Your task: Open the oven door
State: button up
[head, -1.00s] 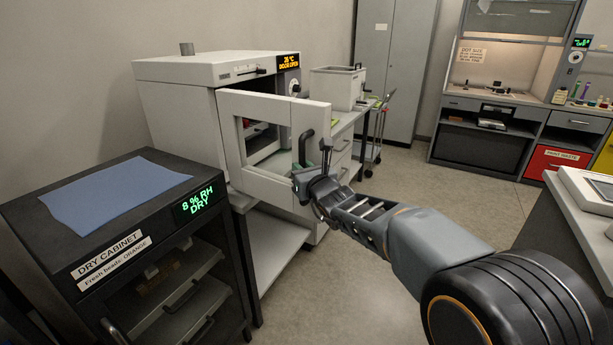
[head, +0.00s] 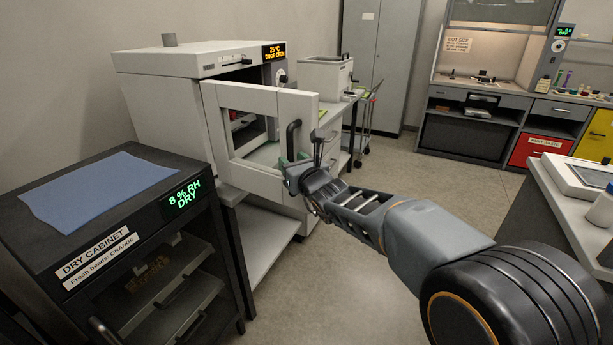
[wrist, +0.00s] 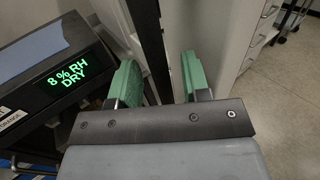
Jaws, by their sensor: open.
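The white oven (head: 180,62) stands at the left centre in the head view, and its display reads 25 °C, DOOR OPEN. Its white framed door (head: 255,96) stands swung out from the body, with a gap into the chamber. A black upright handle (head: 291,140) is on the door near its free edge. My gripper (head: 300,170) is open at the lower end of the handle. In the wrist view its green fingertips (wrist: 160,82) are apart. A dark upright bar runs between them in the picture; I cannot tell whether it is the handle, or any contact.
The black dry cabinet (head: 95,238) with a blue cloth (head: 98,188) stands at the front left, close to the oven. A grey bath-like box (head: 325,74) is on the counter behind the door. A bench (head: 570,200) is at the right. Floor (head: 390,165) between is clear.

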jog(key=b+v, duration=0.1)
jog(key=v, duration=1.1)
jog(key=shift+s, duration=0.2)
jog(key=s+a+f+n+g+p, duration=0.1)
jog(key=s+f+n+g, duration=0.35)
jog(key=n, duration=0.65)
jog(key=s+f+n+g+p, duration=0.25)
jog(key=s+n+g, duration=0.35)
jog(key=n, duration=0.4)
jog(key=s+d+n+h+p, duration=0.3)
jog(key=d+n+h, duration=0.1)
jog(key=d, duration=0.5)
jog(key=s+d+r+n+h+p, duration=0.1)
jog(key=s+d+n+h+p, duration=0.2)
jog(key=d, duration=0.6)
jog(key=n+g+h+p, duration=0.1)
jog(key=h, duration=0.1)
jog(key=shift+s+d+n+h, duration=0.25)
jog(key=shift+d+n+h, duration=0.05)
jog(key=shift+h, duration=0.1)
